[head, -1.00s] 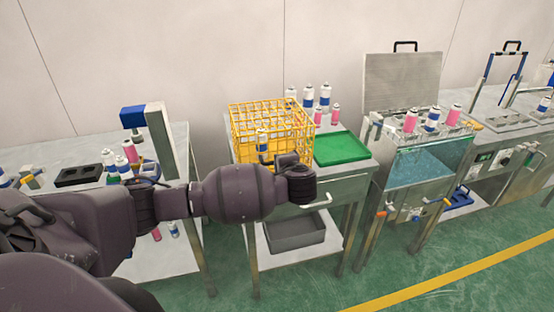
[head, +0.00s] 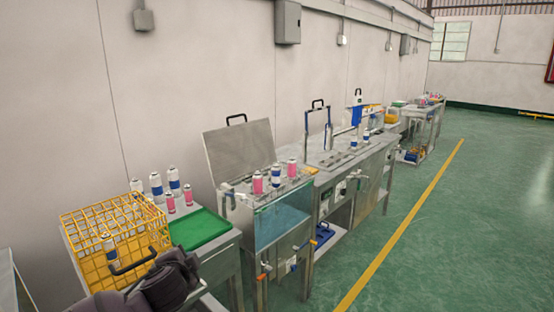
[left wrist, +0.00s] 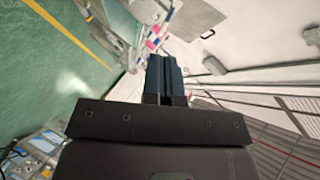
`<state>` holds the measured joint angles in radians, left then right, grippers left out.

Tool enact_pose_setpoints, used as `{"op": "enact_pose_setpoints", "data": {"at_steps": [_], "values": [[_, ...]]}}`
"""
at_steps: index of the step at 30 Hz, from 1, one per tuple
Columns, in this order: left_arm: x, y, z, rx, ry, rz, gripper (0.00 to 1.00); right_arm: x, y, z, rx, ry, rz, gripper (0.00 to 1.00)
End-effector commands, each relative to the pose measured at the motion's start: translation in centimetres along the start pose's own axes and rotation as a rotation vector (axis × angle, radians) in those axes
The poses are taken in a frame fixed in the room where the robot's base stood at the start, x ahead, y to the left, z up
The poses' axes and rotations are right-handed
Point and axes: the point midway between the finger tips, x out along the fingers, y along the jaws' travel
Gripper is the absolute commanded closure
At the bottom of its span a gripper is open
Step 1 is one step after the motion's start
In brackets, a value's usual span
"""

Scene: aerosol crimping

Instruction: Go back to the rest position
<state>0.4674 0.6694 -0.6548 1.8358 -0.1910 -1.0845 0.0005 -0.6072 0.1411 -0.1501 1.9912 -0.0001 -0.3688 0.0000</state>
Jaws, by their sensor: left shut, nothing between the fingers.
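My left gripper (left wrist: 164,80) shows in the left wrist view with its two dark fingers together and nothing between them. In the head view my dark left arm (head: 160,285) comes in at the bottom left, in front of the yellow wire basket (head: 125,215). Its fingertips cannot be made out there. My right gripper is in neither view.
A green tray (head: 200,229) lies beside the basket, with several cans behind. To the right stands a water bath (head: 278,222) with its lid (head: 240,150) raised and cans on top. More benches recede rightward. The green floor (head: 450,240) is clear.

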Motion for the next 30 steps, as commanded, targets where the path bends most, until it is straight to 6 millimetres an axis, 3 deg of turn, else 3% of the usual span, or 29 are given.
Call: {"op": "enact_pose_setpoints", "data": {"at_steps": [5,11,17,23,30], "values": [[-2.4,4.7,-1.5,-0.214,0.227,0.111,1.0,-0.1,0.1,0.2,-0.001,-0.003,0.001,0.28],[-5.3,8.3,0.3,-0.449,0.345,0.16,1.0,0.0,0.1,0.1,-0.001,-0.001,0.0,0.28],[-8.2,11.5,4.4,-0.659,0.353,0.159,1.0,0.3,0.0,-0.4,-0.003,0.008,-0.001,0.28],[-11.5,15.3,10.4,-0.828,0.255,0.142,1.0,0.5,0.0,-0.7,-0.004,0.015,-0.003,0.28],[-16.4,21.1,17.9,-0.952,0.043,0.144,1.0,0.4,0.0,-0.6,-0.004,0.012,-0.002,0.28]]}}
